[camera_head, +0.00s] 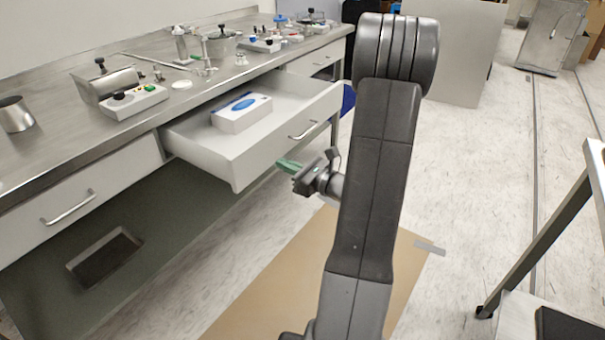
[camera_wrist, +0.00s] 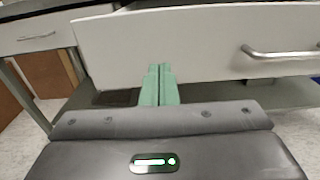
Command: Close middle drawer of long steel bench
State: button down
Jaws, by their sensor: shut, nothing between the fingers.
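The long steel bench (camera_head: 60,150) runs along the left in the head view. Its middle drawer (camera_head: 265,150) is pulled out and has a white front with a metal bar handle (camera_head: 302,131). A white box with a blue opening (camera_head: 242,113) lies in it. My gripper (camera_head: 287,165) has green fingers and is beside the lower part of the drawer front. In the wrist view the fingers (camera_wrist: 159,85) are together and empty, pointing at the white drawer front (camera_wrist: 200,45), left of its handle (camera_wrist: 285,52). I cannot tell whether they touch the front.
The left drawer (camera_head: 75,200) and far right drawer (camera_head: 315,62) look shut. Lab items, including a metal cup (camera_head: 15,114), stand on the bench top. A tan mat (camera_head: 265,290) lies on the floor below my arm. A table frame (camera_head: 545,225) stands at right.

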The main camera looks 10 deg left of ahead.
aim_at(263, 156)
jog(key=shift+x, duration=2.3)
